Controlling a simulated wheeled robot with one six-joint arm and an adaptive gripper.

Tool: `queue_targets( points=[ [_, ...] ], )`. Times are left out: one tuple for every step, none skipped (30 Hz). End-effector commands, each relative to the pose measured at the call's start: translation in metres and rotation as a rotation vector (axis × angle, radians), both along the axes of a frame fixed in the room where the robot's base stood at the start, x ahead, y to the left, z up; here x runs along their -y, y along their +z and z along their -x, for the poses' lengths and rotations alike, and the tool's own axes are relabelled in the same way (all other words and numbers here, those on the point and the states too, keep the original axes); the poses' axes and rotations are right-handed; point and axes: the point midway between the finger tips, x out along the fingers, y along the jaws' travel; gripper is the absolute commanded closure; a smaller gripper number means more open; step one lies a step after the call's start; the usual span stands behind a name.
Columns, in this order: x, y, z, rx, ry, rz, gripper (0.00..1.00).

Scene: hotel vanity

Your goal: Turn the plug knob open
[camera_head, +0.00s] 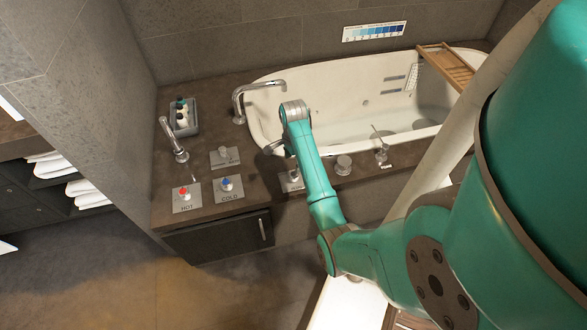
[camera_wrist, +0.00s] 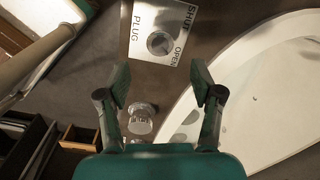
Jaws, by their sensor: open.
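The plug knob (camera_wrist: 159,43) is a round metal knob on a square light plate marked PLUG, SHUT and OPEN (camera_wrist: 160,22). It shows near the top of the wrist view; which mark it points at is too small to tell. My gripper (camera_wrist: 160,78) is open, its two dark fingers spread wide with nothing between them. The knob lies ahead of the fingertips in the picture, roughly centred between them, with no contact visible. In the head view a plate (camera_head: 290,184) that looks like the plug plate is partly hidden by my arm, and my gripper is mostly hidden there.
A second round knob (camera_wrist: 141,118) shows between the fingers lower in the wrist view. The white bathtub (camera_wrist: 268,100) lies to the right. HOT (camera_head: 187,197) and COLD (camera_head: 228,189) plates, a curved tap (camera_head: 240,100) and a bottle tray (camera_head: 184,128) stand on the counter.

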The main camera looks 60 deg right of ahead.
Motion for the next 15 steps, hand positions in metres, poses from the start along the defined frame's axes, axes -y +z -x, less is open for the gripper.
queue_targets(
  points=[
    [0.000, 0.009, 0.000, 0.002, 0.000, 0.003, 0.34],
    [0.000, 0.013, -0.001, 0.002, 0.000, 0.003, 0.34],
    [0.001, 0.019, -0.001, 0.002, 0.000, 0.003, 0.34],
    [0.001, 0.022, -0.001, 0.002, 0.000, 0.003, 0.34],
    [0.001, 0.025, -0.001, 0.002, 0.000, 0.001, 0.34],
    [0.000, 0.028, -0.001, 0.001, 0.000, 0.001, 0.34],
    [0.000, 0.031, -0.001, 0.002, 0.000, 0.001, 0.34],
    [0.000, 0.032, -0.001, 0.002, 0.000, 0.001, 0.34],
    [0.000, 0.034, 0.000, 0.002, 0.000, 0.001, 0.34],
    [0.000, 0.035, 0.000, 0.001, 0.000, 0.001, 0.34],
    [0.000, 0.035, 0.000, 0.001, 0.000, 0.001, 0.34],
    [0.000, 0.036, 0.000, 0.000, 0.000, 0.000, 0.34],
    [0.000, 0.036, 0.000, 0.000, 0.000, 0.000, 0.34],
    [0.000, 0.036, 0.000, 0.000, 0.000, 0.000, 0.34],
    [0.000, 0.036, 0.000, 0.000, 0.000, 0.000, 0.34]
  ],
)
